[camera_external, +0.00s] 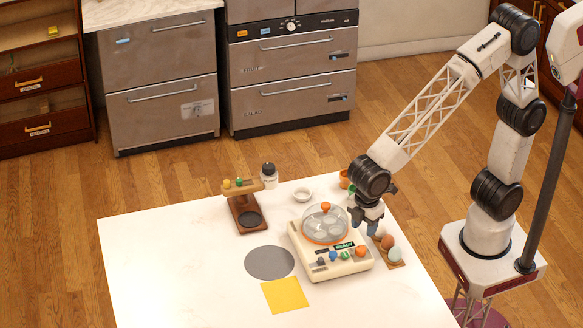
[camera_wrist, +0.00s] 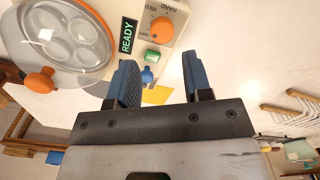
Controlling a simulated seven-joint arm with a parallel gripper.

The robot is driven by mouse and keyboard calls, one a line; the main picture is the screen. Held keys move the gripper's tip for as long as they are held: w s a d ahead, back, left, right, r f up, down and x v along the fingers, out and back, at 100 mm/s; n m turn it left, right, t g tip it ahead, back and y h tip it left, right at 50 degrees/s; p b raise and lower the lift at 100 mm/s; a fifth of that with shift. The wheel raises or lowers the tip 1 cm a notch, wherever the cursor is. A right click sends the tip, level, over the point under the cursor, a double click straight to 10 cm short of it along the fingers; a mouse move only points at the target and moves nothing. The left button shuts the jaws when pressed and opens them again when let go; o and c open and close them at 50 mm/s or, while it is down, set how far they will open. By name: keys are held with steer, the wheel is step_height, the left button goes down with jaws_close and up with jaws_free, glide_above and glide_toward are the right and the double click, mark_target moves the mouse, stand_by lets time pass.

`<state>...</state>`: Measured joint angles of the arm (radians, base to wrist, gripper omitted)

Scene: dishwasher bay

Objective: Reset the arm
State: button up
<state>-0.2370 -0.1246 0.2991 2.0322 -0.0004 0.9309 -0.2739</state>
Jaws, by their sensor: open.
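My gripper (camera_external: 366,220) hangs from the arm just right of the egg cooker, above the white table. In the wrist view my gripper (camera_wrist: 160,82) has its two blue fingers apart, with nothing between them. The cream egg cooker (camera_external: 334,264) stands on the table with a clear domed lid (camera_external: 325,221) on it and an orange knob on top. Its front shows a READY label (camera_wrist: 128,37), an orange dial (camera_wrist: 162,30) marked HARD and MED, and small blue and green buttons. The fingers appear apart from the cooker.
Eggs (camera_external: 394,255) sit on a small holder right of the cooker. A wooden stand (camera_external: 246,207), a shaker (camera_external: 269,174), a small white bowl (camera_external: 303,194) and an orange cup (camera_external: 345,179) are behind. A grey disc (camera_external: 269,262) and yellow square (camera_external: 285,295) lie left. The table's front left is clear.

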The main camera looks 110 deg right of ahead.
steer(key=s+d+r+m+t, duration=0.1)
steer(key=s+d, duration=0.3)
steer(key=s, duration=0.5)
steer(key=s+d+r+m, duration=0.3)
steer(key=s+d, duration=0.2)
steer(key=s, duration=0.5)
steer(key=s+d+r+m+t, duration=0.1)
steer(key=s+d+r+m, duration=0.1)
steer(key=s+d, duration=0.3)
steer(key=s, duration=0.4)
steer(key=shift+s+d+r+t, duration=0.2)
steer(key=shift+s+t, duration=0.05)
steer(key=shift+t, duration=0.05)
steer(key=shift+o, duration=0.4)
steer(key=shift+w, duration=0.1)
stand_by(0.6)
